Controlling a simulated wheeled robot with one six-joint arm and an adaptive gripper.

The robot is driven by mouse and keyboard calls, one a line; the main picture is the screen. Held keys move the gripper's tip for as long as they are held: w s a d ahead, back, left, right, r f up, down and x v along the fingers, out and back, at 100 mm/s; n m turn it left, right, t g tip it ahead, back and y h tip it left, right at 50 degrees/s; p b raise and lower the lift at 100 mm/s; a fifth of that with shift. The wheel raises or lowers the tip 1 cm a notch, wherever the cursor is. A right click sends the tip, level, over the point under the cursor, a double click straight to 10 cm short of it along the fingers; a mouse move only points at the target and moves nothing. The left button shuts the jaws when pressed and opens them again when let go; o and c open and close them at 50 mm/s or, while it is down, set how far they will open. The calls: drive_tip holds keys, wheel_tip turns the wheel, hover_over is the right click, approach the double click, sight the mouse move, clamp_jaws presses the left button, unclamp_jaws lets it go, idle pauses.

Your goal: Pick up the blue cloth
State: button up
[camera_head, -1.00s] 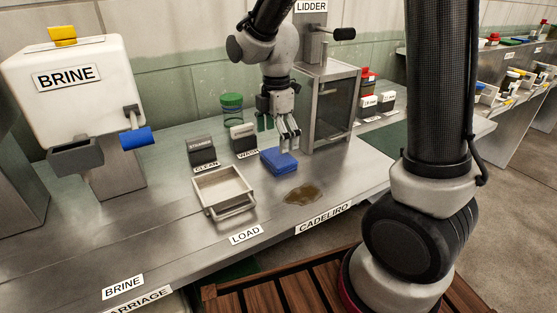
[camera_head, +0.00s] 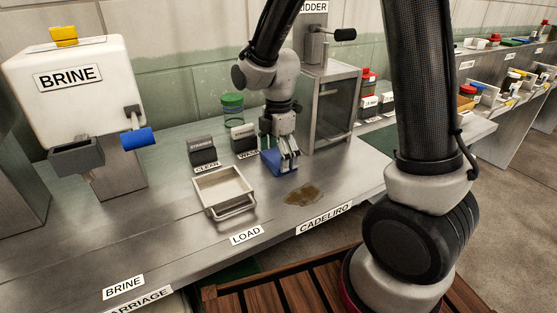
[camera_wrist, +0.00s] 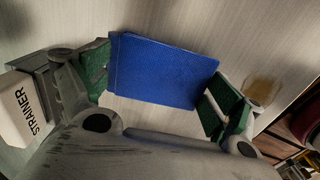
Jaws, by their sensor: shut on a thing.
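The blue cloth (camera_head: 279,163) is a folded square on the steel counter, right of the metal tray. My gripper (camera_head: 281,160) is down at it, with fingers on either side. In the wrist view the blue cloth (camera_wrist: 160,70) lies between the two green-padded fingers of my gripper (camera_wrist: 158,84), which is shut on it. The left finger touches the cloth's edge; the right finger is close to its lower right corner. I cannot tell whether the cloth is clear of the counter.
A metal tray (camera_head: 224,189) with a handle stands left of the cloth. A brown puddle (camera_head: 303,195) lies in front. The lidder cabinet (camera_head: 331,108) is close on the right.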

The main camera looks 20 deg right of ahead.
sight(278, 157)
drive_tip(key=shift+r, duration=0.15)
wheel_tip(278, 157, up, 18)
idle(0.5)
